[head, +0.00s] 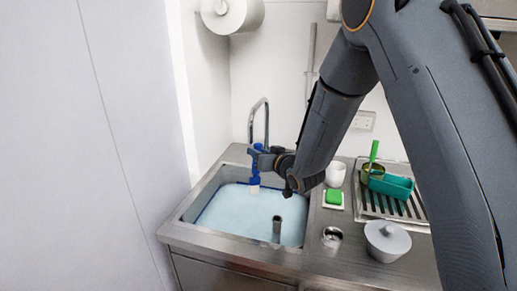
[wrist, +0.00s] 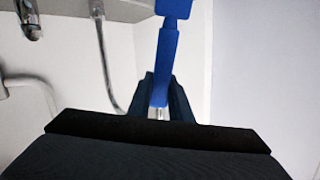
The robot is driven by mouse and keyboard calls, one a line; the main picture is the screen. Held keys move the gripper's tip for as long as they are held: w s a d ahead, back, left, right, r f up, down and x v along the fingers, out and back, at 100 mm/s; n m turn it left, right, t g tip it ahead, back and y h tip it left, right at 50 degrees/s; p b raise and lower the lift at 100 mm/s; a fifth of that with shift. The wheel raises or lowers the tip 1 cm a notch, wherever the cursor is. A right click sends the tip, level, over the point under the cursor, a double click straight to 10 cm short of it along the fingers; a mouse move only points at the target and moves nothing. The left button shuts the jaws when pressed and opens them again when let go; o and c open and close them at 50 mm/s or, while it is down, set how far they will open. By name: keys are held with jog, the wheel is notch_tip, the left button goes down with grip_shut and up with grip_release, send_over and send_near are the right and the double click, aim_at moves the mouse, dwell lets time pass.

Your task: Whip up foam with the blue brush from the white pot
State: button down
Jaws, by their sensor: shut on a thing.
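Whether the bristles touch the pale blue water (head: 250,215) I cannot tell. In the wrist view my gripper (wrist: 160,105) is shut on the brush's blue handle (wrist: 164,55).
A curved tap (head: 265,118) rises behind the sink, and a grey upright pipe (head: 277,229) stands in the water. A wall is close on the left.

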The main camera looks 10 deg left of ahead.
jog(key=shift+w+a+f+b, duration=0.1)
jog(key=shift+w+f+b, duration=0.35)
jog(key=shift+f, duration=0.2)
notch_tip(320, 180, down, 17)
jog(key=s+b, duration=0.1)
jog(key=b, duration=0.9)
jog(key=shift+r, duration=0.2)
dwell(0.4)
jog(key=shift+s, duration=0.1)
dwell(0.4)
